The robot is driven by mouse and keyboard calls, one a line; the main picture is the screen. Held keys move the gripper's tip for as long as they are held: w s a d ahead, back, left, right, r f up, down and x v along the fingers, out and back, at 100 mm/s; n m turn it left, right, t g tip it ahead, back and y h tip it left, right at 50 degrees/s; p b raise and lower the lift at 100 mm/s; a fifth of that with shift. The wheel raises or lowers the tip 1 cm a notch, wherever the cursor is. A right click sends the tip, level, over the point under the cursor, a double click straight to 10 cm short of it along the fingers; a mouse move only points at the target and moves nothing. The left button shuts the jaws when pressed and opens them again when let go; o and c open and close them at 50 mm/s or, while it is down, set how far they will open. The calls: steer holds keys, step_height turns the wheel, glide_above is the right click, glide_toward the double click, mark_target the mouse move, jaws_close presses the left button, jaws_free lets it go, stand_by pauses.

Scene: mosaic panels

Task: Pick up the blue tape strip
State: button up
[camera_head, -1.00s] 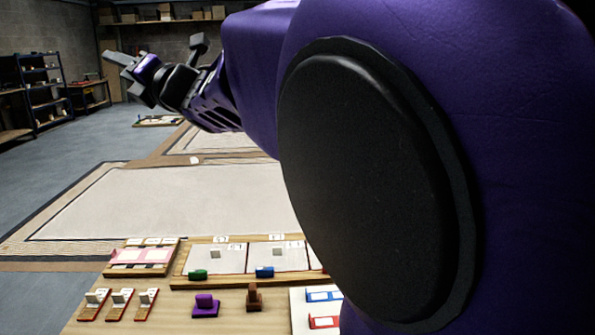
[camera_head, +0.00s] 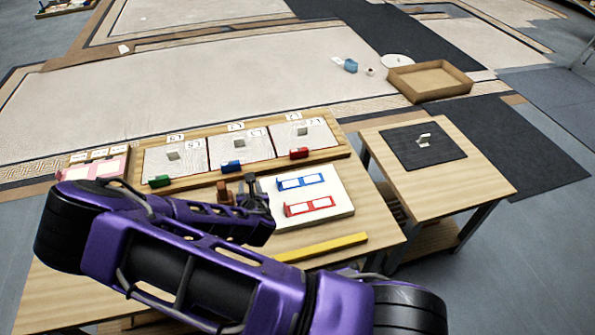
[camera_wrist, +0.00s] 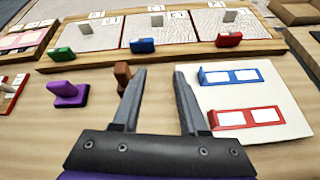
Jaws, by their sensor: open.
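The blue tape strip (camera_head: 301,181), a blue-edged piece with two white panels, lies on the white board (camera_head: 334,198) at the table's middle right. In the wrist view the blue strip (camera_wrist: 231,75) is right of my gripper (camera_wrist: 160,74) and a little beyond its right fingertip. A matching red strip (camera_head: 309,206) lies on the same board, nearer to me. My gripper (camera_head: 246,186) is open, with nothing between its fingers, left of the board in the head view.
A brown stamp-like block (camera_wrist: 123,76) stands close to my left finger, and a purple one (camera_wrist: 68,94) is farther left. Behind is a wooden panel tray (camera_wrist: 180,50) with green, blue and red clips. A yellow bar (camera_head: 322,246) lies at the front right.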

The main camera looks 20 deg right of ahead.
steer(key=s+d+f+h, duration=0.2)
steer(key=s+d+f, duration=0.15)
steer(key=d, duration=0.35)
steer(key=shift+g, duration=0.3)
steer(key=b+x, duration=0.1)
steer(key=x, duration=1)
steer(key=shift+w+f+b, duration=0.1)
steer(key=shift+w+b, duration=0.2)
steer(key=shift+b+x, duration=0.5)
steer(key=shift+x, duration=2.8)
steer(key=shift+s+d, duration=0.1)
jaws_close()
